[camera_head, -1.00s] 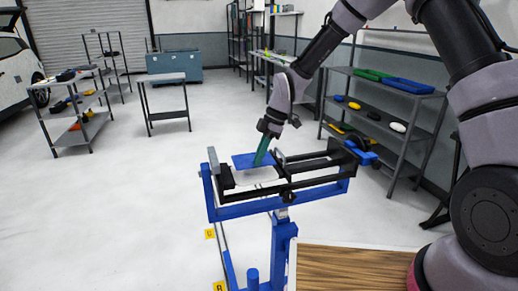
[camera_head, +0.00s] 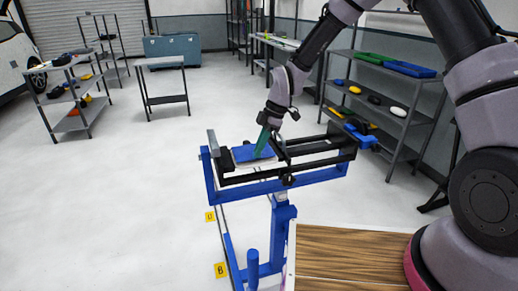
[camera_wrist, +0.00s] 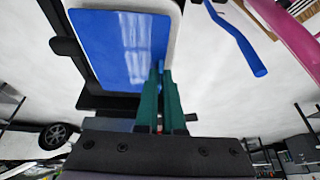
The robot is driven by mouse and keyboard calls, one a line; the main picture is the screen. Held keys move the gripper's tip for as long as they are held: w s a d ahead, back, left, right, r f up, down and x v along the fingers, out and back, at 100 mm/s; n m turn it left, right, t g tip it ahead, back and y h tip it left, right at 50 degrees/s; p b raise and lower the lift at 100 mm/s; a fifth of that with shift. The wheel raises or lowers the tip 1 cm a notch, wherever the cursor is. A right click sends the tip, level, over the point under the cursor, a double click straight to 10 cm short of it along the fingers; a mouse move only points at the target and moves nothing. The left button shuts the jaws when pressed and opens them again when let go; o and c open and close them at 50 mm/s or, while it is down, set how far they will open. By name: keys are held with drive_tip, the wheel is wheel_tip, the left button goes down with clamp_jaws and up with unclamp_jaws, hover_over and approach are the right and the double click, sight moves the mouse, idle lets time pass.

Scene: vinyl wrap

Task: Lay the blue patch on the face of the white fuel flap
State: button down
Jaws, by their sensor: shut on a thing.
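The blue patch (camera_head: 246,153) is a flat sheet over the white fuel flap (camera_head: 240,166), which sits in the blue and black stand. In the wrist view the patch (camera_wrist: 110,45) covers most of the flap, and a white strip of the flap (camera_wrist: 176,28) shows along its right side. My gripper (camera_head: 260,152) has teal fingers that point down at the patch's right end. In the wrist view the fingers (camera_wrist: 160,75) are shut on the patch's near right edge. I cannot tell whether the whole patch touches the flap.
The stand's blue frame (camera_head: 262,187) and black rails surround the flap. A wooden top (camera_head: 345,262) lies at the lower right. A shelf with colored parts (camera_head: 385,105) stands at the right, and a small grey table (camera_head: 161,62) stands behind.

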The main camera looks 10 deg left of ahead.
drive_tip(key=shift+f, duration=0.6)
idle(1.1)
drive_tip(key=c, duration=1)
unclamp_jaws()
drive_tip(key=shift+o, duration=0.2)
drive_tip(key=w+d+r+m+t+h, duration=0.1)
drive_tip(key=d+r+m, duration=0.2)
drive_tip(key=d+r, duration=0.55)
drive_tip(key=w+d+r+m+t, duration=0.15)
drive_tip(key=d+r+m, duration=0.35)
drive_tip(key=r, duration=0.7)
drive_tip(key=s+d+r+m+t, duration=0.3)
drive_tip(key=s+d+r+m, duration=0.5)
drive_tip(key=d, duration=0.3)
drive_tip(key=s+d+r+m+t+h, duration=0.1)
drive_tip(key=s+d+r+m+t, duration=0.2)
drive_tip(key=s+d+r+m, duration=0.5)
drive_tip(key=s+d+m, duration=0.2)
drive_tip(key=d+m, duration=0.1)
drive_tip(key=shift+s+t, duration=0.25)
drive_tip(key=shift+t, duration=0.1)
